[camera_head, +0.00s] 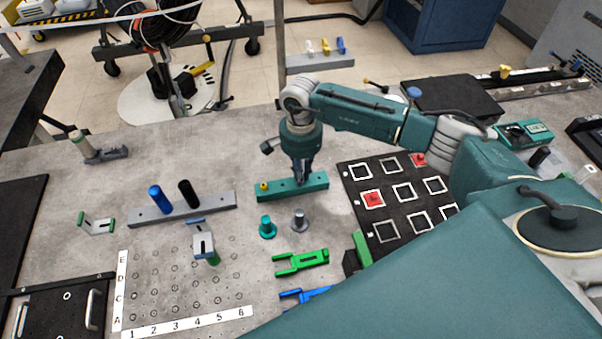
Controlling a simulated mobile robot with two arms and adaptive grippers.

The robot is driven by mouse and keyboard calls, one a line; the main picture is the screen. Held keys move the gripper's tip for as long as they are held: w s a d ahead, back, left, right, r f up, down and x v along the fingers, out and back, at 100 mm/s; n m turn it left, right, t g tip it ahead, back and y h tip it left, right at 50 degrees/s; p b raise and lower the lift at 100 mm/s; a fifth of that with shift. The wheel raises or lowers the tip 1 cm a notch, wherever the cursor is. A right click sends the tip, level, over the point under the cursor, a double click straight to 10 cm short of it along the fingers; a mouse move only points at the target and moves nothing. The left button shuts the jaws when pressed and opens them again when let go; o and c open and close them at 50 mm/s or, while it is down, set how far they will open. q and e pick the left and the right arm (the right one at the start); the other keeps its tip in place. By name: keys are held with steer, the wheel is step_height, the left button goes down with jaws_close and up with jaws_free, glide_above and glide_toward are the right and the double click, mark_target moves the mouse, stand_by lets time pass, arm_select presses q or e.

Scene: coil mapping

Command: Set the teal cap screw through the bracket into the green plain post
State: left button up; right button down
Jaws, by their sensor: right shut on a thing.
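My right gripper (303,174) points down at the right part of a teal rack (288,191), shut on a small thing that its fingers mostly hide. Its place at the rack fits the teal cap screw, but I cannot make out its head or whether it is clear of the rack. A grey bracket with blue ends (203,242) sits among the holes of the pegboard area. A green post (213,259) shows at its lower edge; how the two meet is unclear. My left gripper is not in view.
A yellow screw (264,186) stands in the rack's left end. A grey bar (182,215) holds blue and black cylinders. Teal (267,229) and grey (299,221) flanged pegs stand below the rack. A green fork (301,262) and another bracket (97,224) lie on the table.

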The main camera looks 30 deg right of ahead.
steer(key=shift+r+p, duration=0.6)
steer(key=shift+r, duration=1.05)
steer(key=shift+r+p, duration=0.6)
steer(key=shift+r, duration=1.1)
